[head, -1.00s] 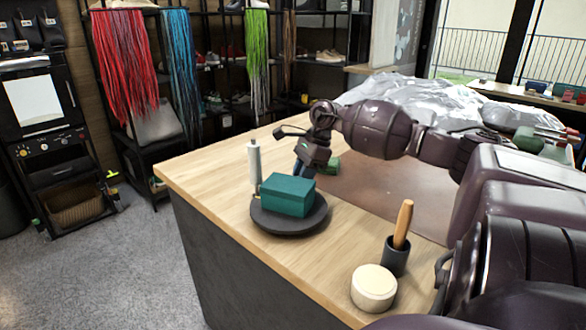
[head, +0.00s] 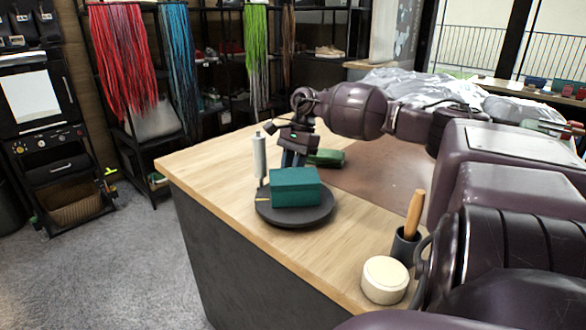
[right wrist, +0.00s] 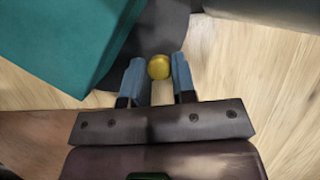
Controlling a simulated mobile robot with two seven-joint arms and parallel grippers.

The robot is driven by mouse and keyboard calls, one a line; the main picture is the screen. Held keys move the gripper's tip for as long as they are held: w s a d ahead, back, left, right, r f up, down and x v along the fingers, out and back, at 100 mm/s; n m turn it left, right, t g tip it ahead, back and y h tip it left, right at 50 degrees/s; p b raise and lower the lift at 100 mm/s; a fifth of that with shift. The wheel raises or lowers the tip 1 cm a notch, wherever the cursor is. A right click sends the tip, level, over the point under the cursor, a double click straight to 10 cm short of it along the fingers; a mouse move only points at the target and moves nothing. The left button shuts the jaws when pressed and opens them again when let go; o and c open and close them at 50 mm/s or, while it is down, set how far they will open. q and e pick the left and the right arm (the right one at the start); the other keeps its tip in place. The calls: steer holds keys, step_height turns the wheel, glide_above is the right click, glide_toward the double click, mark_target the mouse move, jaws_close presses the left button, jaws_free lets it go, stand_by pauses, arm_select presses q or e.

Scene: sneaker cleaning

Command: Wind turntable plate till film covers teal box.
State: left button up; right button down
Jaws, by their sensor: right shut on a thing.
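The teal box (head: 295,188) sits on the dark round turntable plate (head: 322,216) on the wooden table. A pale upright film roll (head: 259,156) stands just behind and left of the box. I cannot make out film on the box's visible faces. My right gripper (head: 292,160) is behind the box, fingers pointing down. In the right wrist view, its blue fingers (right wrist: 159,82) are shut on a yellow knob (right wrist: 159,67) at the plate's edge (right wrist: 150,38), beside the teal box (right wrist: 60,40). My left gripper is not in view.
A green item (head: 326,158) lies just right of the gripper. A cup with a wooden-handled tool (head: 413,215) and a round cream tub (head: 385,280) stand at the front right. A crumpled silvery sheet (head: 430,86) lies at the back. The table left of the plate is clear.

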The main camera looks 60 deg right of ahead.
steer(key=shift+w+a+f+n+g+b, duration=0.1)
steer(key=shift+w+a+n+g+b, duration=0.25)
steer(key=shift+n, duration=0.35)
steer(key=shift+w, duration=0.1)
steer(key=c, duration=0.9)
jaws_free()
steer(key=shift+c, duration=0.2)
steer(key=shift+r, duration=0.2)
steer(key=v, duration=1)
steer(key=shift+d+r, duration=0.2)
steer(key=shift+r, duration=0.05)
